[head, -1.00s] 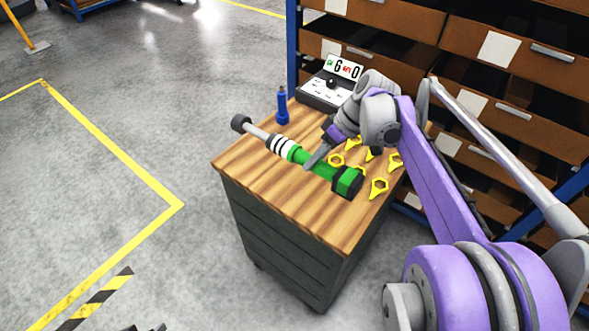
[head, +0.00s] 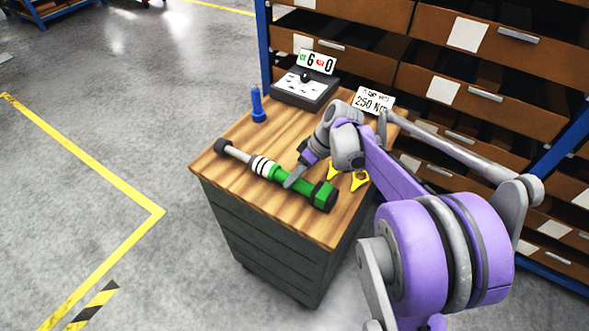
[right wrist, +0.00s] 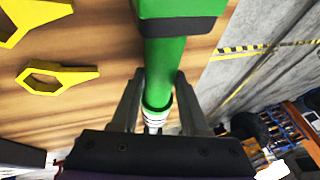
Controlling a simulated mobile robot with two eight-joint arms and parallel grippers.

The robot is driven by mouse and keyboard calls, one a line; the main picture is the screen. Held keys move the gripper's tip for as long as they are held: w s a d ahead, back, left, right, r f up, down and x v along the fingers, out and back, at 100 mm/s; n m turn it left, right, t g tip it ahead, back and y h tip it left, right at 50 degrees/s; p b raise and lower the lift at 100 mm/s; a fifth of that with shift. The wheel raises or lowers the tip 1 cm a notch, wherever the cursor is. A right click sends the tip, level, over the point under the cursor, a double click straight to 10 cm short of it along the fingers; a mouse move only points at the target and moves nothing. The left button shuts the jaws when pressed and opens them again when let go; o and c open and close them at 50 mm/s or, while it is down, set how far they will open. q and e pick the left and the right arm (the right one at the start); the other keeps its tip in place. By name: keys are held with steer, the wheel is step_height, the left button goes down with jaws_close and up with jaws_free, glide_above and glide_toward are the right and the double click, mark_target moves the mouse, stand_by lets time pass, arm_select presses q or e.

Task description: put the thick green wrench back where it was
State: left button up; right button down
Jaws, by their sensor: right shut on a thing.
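The thick green wrench (head: 288,185) has a green grip with a black end block, white and black rings, a grey shaft and a black knob at its far left end. It lies lengthwise over the wooden top of the cabinet (head: 226,157), close along its front left edge. I cannot tell whether it touches the wood. My right gripper (head: 291,180) is shut on the green grip. In the right wrist view, the fingers (right wrist: 159,103) stand on both sides of the wrench (right wrist: 166,72). My left gripper is not in view.
A blue upright tool (head: 258,107) and a grey box with a number display (head: 305,88) stand at the back. Yellow ring-ended pieces (head: 359,181) lie right of the wrench, partly behind my arm. A "250 Nm" sign (head: 374,100) stands behind. Brown shelf bins (head: 475,82) rise beyond.

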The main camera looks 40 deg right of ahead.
steer(key=shift+f, duration=0.25)
steer(key=shift+c, duration=2)
jaws_free()
steer(key=shift+r, duration=0.15)
steer(key=shift+s+d+r, duration=0.1)
steer(key=shift+d+r, duration=0.05)
steer(key=shift+r, duration=0.15)
steer(key=v, duration=1.1)
steer(key=s+a+f+m+t+h, duration=0.1)
steer(key=s+a+f+m+h, duration=0.1)
steer(key=s+a+f, duration=0.3)
steer(key=s+a+f+m+t+h, duration=0.1)
steer(key=s+a+f+h, duration=0.2)
steer(key=a, duration=1)
steer(key=s+f, duration=0.3)
steer(key=s, duration=0.1)
steer(key=shift+s+a+f+m+p, duration=0.15)
steer(key=shift+a+m+p, duration=0.1)
steer(key=shift+m+p, duration=0.15)
